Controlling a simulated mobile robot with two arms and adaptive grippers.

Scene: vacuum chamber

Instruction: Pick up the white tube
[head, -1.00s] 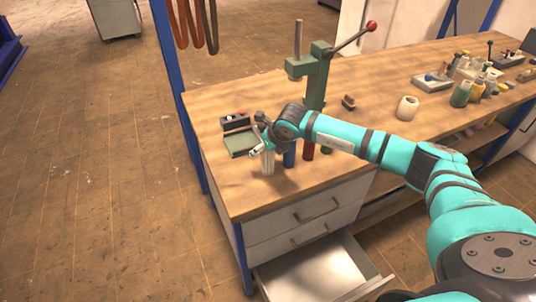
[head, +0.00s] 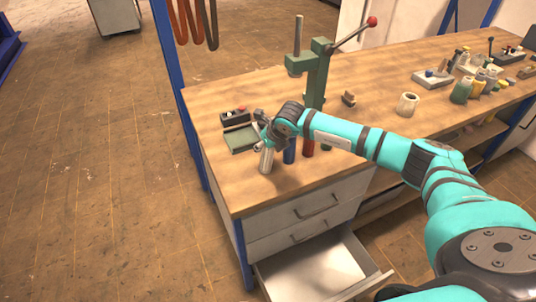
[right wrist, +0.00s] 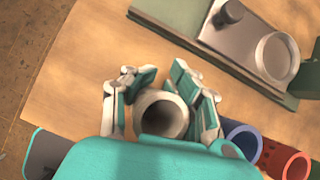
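The white tube (head: 266,160) is at the near left part of the bench, below my right gripper (head: 263,140). It leans slightly in the head view. In the right wrist view I look into the open top of the white tube (right wrist: 162,115), with the fingers of my right gripper (right wrist: 163,84) close against both sides of it. The gripper looks shut on the tube. I cannot tell whether its base touches the bench. My left gripper is not in view.
A blue tube (right wrist: 242,137) and a red tube (right wrist: 285,161) stand close to the right. A green tray (head: 241,139) lies behind, left of the green press (head: 317,75). A white roll (head: 407,104) stands farther right. The drawer (head: 320,270) below is open.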

